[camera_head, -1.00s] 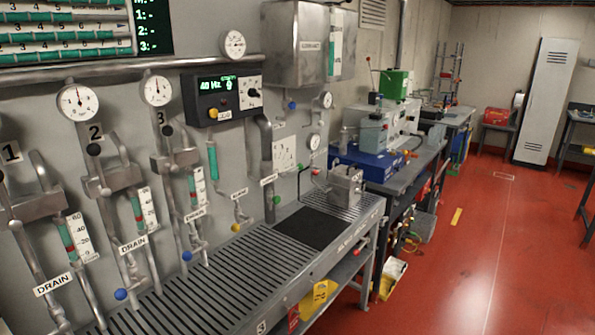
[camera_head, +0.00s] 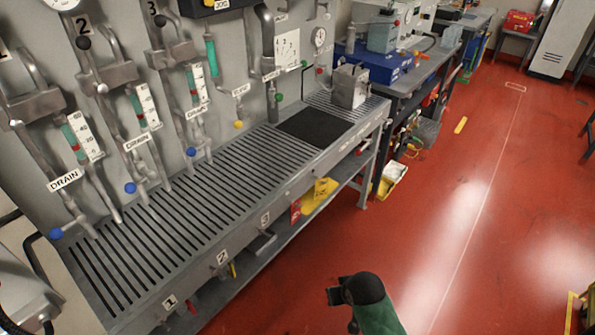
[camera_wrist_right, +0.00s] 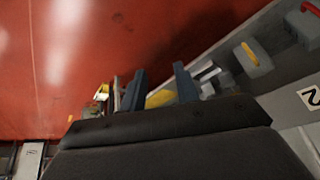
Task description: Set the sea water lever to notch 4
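A white plate with small numerals (camera_head: 287,50) is on the grey wall panel, above the dark mat, in the head view. A small red knob (camera_head: 318,71) shows to its right and a green knob (camera_head: 279,97) below it. The labels there are too small to read, so I cannot tell which part is the sea water lever or its notch. My right gripper (camera_head: 335,296) is low over the red floor in front of the bench, well away from the plate. In the right wrist view its two fingers (camera_wrist_right: 159,88) stand apart with nothing seen between them. My left gripper is not in view.
A slatted bench (camera_head: 190,215) runs below the panel, with a metal block (camera_head: 350,86) at its far end. Numbered drain pipes with blue knobs (camera_head: 130,188) stand at the left. A yellow handle (camera_wrist_right: 250,54) shows on the bench front.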

